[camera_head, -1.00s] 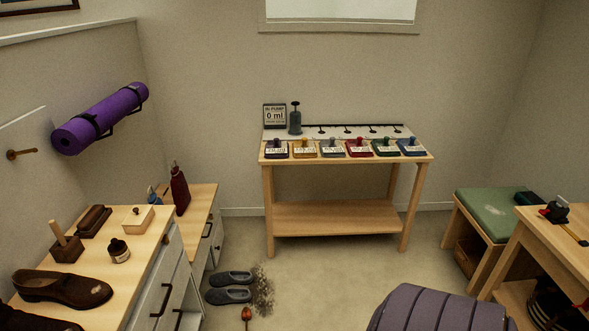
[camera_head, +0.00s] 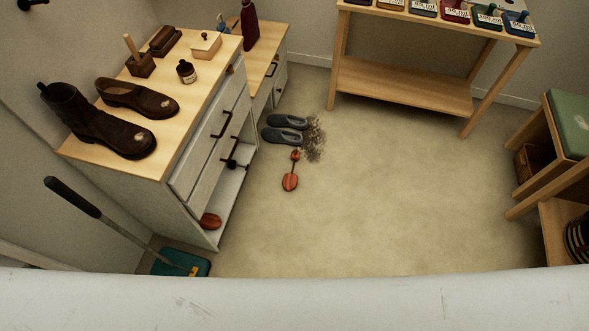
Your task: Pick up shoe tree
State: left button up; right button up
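A reddish-brown wooden shoe tree (camera_head: 290,178) lies on the carpet in the middle left of the head view, just in front of a pair of grey slippers (camera_head: 285,128). A similar reddish-brown piece (camera_head: 210,221) sits low in the open bottom of the white cabinet (camera_head: 207,182); it is partly hidden and may be a second shoe tree. Neither of my grippers shows in the view.
Brown shoes (camera_head: 137,97) and shoe-care items stand on the cabinet top. A long-handled tool with a teal head (camera_head: 180,263) leans at the cabinet's near end. A dirt patch (camera_head: 314,138) lies beside the slippers. Open carpet (camera_head: 400,190) fills the middle, right of the shoe tree.

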aim_at(290, 182)
jog(key=i+u, duration=0.1)
jog(key=u, duration=0.3)
jog(key=i+l+u, duration=0.1)
jog(key=u, duration=0.3)
jog(key=l+u, duration=0.2)
jog(key=u, duration=0.2)
jog(key=i+l+u, duration=0.1)
jog(key=u, duration=0.3)
jog(key=l, duration=0.1)
